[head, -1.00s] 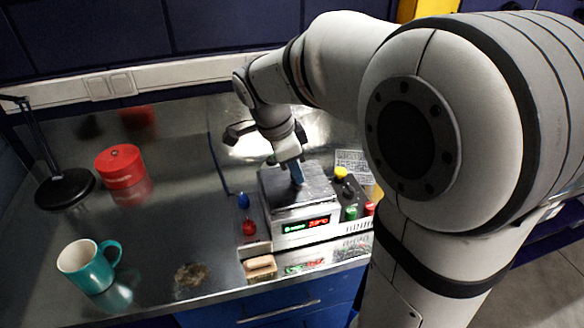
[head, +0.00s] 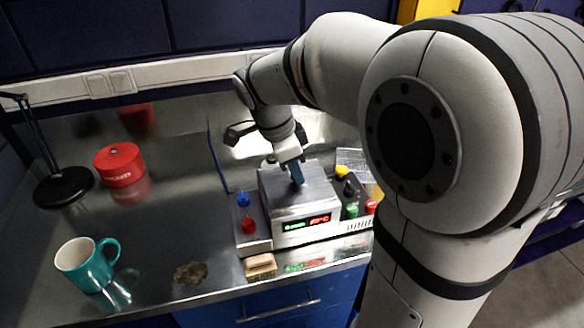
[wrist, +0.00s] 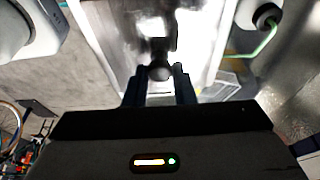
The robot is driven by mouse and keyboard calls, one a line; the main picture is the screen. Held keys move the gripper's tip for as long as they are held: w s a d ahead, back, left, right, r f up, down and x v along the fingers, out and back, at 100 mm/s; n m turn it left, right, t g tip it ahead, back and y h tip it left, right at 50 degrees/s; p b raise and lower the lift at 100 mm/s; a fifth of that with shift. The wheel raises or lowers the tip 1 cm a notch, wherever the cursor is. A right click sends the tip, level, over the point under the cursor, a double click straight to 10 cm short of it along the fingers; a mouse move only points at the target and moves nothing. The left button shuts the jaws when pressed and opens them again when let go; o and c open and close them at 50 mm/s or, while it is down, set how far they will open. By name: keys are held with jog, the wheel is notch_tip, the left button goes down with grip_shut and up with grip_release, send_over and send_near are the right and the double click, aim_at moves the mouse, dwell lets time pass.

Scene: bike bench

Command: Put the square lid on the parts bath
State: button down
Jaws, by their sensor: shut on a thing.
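The parts bath (head: 284,238) is a metal box with a lit red and green display on its front, near the front edge of the bench. The square lid (head: 318,192) is a shiny metal plate lying over the top of the bath. My gripper (head: 297,180), with blue fingers, points down at the lid's middle. In the wrist view my gripper (wrist: 160,88) is shut on the lid's dark round knob (wrist: 159,71). The lid looks level and lined up with the bath, but I cannot tell whether it rests fully on the rim.
A holder with a blue and a red knob (head: 249,224) stands left of the bath, a wooden block (head: 260,266) in front. Bottles with coloured caps (head: 352,209) stand at its right. A teal mug (head: 86,266), red tin (head: 120,165) and lamp base (head: 64,188) are far left.

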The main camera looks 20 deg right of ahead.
jog(key=shift+f, duration=0.15)
jog(key=c, duration=1.1)
grip_release()
jog(key=v, duration=0.8)
jog(key=s+f+n, duration=0.1)
jog(key=s+n, duration=0.1)
jog(key=n, duration=0.1)
jog(key=s+d+f+n+y, duration=0.1)
jog(key=s+f+n, duration=0.1)
jog(key=s+n, duration=0.1)
jog(key=s+f+n+t+y, duration=0.1)
jog(key=s+f+n, duration=0.1)
jog(key=n, duration=0.1)
jog(key=shift+s+d, duration=0.15)
jog(key=shift+d, duration=0.25)
jog(key=shift+s+d+f+n+t+y, duration=0.1)
jog(key=shift+s+f+n+t+y, duration=0.15)
jog(key=shift+s+f+n, duration=1.05)
jog(key=shift+s+d+f+n+t+y, duration=0.1)
jog(key=shift+s+f+n+t+y, duration=0.15)
jog(key=shift+s+f+n, duration=1)
jog(key=shift+s+d+f+n+t+y, duration=0.1)
jog(key=shift+s+f+n+t+y, duration=0.2)
jog(key=shift+s+n, duration=1.1)
